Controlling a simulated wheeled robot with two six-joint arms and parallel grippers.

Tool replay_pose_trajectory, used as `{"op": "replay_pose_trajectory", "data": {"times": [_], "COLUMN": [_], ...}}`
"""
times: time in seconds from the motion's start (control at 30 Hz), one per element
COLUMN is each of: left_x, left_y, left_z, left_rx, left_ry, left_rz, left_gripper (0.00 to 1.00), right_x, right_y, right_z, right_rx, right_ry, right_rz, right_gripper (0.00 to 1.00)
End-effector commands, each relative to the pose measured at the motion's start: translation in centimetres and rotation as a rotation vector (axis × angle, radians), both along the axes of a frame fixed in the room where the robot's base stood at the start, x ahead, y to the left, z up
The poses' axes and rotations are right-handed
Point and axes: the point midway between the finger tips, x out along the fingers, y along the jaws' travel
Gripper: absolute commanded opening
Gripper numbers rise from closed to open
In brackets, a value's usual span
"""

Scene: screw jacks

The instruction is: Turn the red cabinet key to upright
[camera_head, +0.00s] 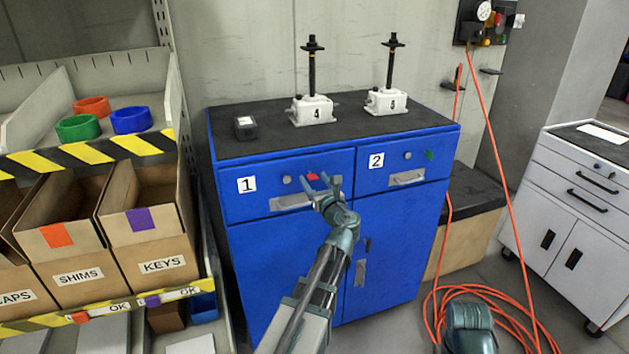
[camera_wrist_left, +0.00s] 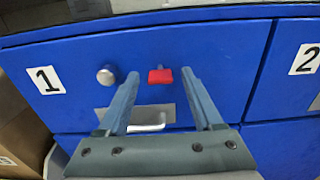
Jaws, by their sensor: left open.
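The red key (camera_head: 312,177) sits in the front of the blue cabinet's drawer 1, right of a round silver knob. In the left wrist view the red key (camera_wrist_left: 160,77) shows a red grip wider than tall, with a small grey part above it. My left gripper (camera_head: 323,181) is open in front of the drawer. In the left wrist view the fingers of my left gripper (camera_wrist_left: 159,73) point at the drawer, one on each side of the key. I see no clear contact, and the gap in depth is hard to judge.
A silver handle (camera_head: 290,202) lies below the key. Drawer 2 has a green key (camera_head: 429,155). Two screw jacks (camera_head: 313,108) (camera_head: 387,100) and a small black box (camera_head: 245,127) stand on the cabinet top. A shelf with bins (camera_head: 160,264) is left; an orange hose (camera_head: 490,300) lies right.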

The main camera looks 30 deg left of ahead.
Motion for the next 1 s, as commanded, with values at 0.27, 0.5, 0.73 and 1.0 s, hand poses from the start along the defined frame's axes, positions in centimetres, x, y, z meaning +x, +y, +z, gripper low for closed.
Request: {"op": "replay_pose_trajectory", "data": {"times": [0.27, 0.5, 0.73, 1.0], "left_x": [0.30, 0.29, 0.27, 0.26], "left_y": [0.35, 0.33, 0.33, 0.34], "left_z": [0.00, 0.00, 0.00, -0.01], "left_rx": [0.000, 0.000, 0.000, -0.005], "left_ry": [0.000, 0.000, 0.000, -0.006], "left_rz": [-0.001, -0.001, 0.000, 0.000], "left_gripper": [0.68, 0.44, 0.03, 0.00], "right_x": [0.00, 0.00, 0.00, 0.00], "right_y": [0.00, 0.00, 0.00, 0.00], "right_z": [0.00, 0.00, 0.00, 0.00], "right_rx": [0.000, 0.000, 0.000, 0.000], "right_ry": [0.000, 0.000, 0.000, 0.000], "right_rz": [0.000, 0.000, 0.000, 0.000], "right_gripper": [0.00, 0.00, 0.00, 0.00]}}
